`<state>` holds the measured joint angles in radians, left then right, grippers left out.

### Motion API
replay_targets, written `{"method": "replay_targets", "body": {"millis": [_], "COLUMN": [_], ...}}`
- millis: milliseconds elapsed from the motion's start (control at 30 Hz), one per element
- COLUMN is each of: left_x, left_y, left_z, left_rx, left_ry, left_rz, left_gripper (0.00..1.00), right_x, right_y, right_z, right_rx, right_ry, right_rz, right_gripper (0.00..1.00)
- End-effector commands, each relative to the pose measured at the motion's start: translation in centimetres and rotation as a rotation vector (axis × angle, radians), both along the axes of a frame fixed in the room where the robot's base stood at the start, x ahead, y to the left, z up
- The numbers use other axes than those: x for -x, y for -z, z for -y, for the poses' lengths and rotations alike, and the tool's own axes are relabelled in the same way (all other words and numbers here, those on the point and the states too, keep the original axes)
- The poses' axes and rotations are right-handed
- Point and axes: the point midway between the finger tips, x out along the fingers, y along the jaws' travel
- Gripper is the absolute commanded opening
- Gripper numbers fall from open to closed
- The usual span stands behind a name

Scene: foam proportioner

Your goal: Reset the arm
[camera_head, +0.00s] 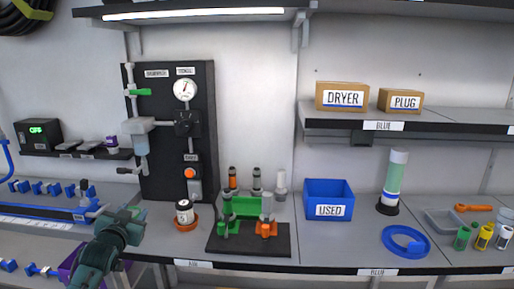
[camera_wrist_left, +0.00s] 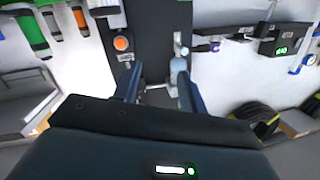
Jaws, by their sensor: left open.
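My left arm comes in from the lower left in the head view. Its dark green gripper (camera_head: 132,216) is over the counter's front left part, left of the jar in the orange dish (camera_head: 184,213) and below the black panel (camera_head: 172,130). In the left wrist view the two blue fingers of my left gripper (camera_wrist_left: 160,92) stand apart with nothing held between them. The panel's lower part and a grey fitting (camera_wrist_left: 179,70) show beyond the fingers. My right arm and gripper are not in view.
A black mat (camera_head: 248,246) with green and orange stands sits mid-counter. The blue USED bin (camera_head: 328,200), a green-filled cylinder (camera_head: 394,181) and a blue ring (camera_head: 405,242) are to the right. A blue rail (camera_head: 40,212) lies at left. A purple bin (camera_head: 68,266) is beside my arm.

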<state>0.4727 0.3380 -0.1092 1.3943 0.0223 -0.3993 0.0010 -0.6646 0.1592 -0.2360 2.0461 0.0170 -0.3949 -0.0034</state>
Motion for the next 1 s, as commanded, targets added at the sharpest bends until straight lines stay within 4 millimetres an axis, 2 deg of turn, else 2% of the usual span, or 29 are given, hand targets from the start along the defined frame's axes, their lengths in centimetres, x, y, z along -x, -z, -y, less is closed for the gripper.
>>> {"method": "replay_targets", "body": {"millis": [33, 167, 267, 367, 467, 500, 600, 733, 833, 1000], "left_x": [1.2, 4.6, 8.3, 13.2, 19.2, 21.8, 27.8, 33.8, 36.5, 38.1], "left_y": [2.3, 7.1, 11.1, 15.3, 18.9, 20.1, 22.0, 23.0, 23.0, 23.0], "left_z": [1.2, 3.9, 6.4, 9.3, 12.4, 13.6, 16.1, 18.3, 19.2, 19.7], "left_rx": [0.003, 0.015, 0.033, 0.065, 0.112, 0.135, 0.190, 0.253, 0.283, 0.302], "left_ry": [0.019, 0.063, 0.103, 0.146, 0.189, 0.203, 0.230, 0.246, 0.250, 0.251], "left_rz": [-0.029, -0.091, -0.150, -0.219, -0.298, -0.329, -0.401, -0.471, -0.504, -0.522], "left_gripper": [0.42, 0.42, 0.42, 0.42, 0.42, 0.42, 0.42, 0.42, 0.42, 0.42], "right_x": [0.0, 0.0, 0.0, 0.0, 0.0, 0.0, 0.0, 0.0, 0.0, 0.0], "right_y": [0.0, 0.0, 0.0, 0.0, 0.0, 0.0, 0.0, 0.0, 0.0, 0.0], "right_z": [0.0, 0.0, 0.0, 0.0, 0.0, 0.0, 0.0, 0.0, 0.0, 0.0], "right_rx": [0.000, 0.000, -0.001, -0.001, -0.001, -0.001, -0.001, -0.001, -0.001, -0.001], "right_ry": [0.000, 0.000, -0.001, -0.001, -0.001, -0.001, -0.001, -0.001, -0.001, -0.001], "right_rz": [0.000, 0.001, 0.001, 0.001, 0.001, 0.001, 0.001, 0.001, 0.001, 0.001], "right_gripper": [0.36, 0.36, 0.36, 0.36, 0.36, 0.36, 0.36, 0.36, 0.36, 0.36]}}
